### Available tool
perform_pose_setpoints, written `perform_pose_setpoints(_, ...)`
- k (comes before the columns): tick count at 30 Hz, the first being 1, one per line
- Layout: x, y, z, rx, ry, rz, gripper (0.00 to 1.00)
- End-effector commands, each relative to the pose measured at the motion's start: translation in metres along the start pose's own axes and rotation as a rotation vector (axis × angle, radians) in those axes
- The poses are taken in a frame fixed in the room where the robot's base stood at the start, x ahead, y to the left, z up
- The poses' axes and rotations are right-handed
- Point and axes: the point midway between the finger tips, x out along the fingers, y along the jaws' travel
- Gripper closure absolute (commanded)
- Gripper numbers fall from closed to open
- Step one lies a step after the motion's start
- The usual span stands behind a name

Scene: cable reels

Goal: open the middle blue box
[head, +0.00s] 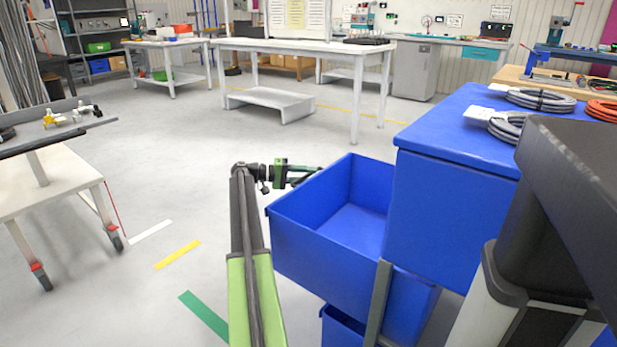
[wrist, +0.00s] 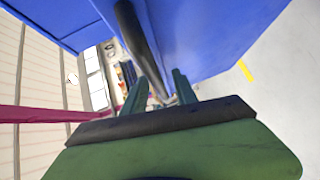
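A blue open-topped box (head: 315,247) juts out from the blue-topped unit in the head view, and its empty inside shows. It sits between an upper blue box front (head: 450,215) and a lower blue box (head: 342,328), so it looks like the middle one. My gripper (head: 307,174) is at its far left rim, fingers pointing right. In the wrist view my gripper (wrist: 160,92) has its two green fingers apart, with a dark bar (wrist: 138,40), probably the handle, running between them along a blue wall. Contact with the bar is unclear.
Cable coils (head: 541,99) lie on the unit's blue top (head: 470,125). A grey post (head: 379,300) stands beside the open box. A white cart (head: 50,185) is at the left, a white table (head: 305,47) at the back. The floor between is clear.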

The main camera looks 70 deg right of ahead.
Motion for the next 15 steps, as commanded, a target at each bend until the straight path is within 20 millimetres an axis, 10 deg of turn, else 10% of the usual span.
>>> perform_pose_setpoints(15,-0.116,0.002,-0.002,0.0,0.003,-0.001,0.66)
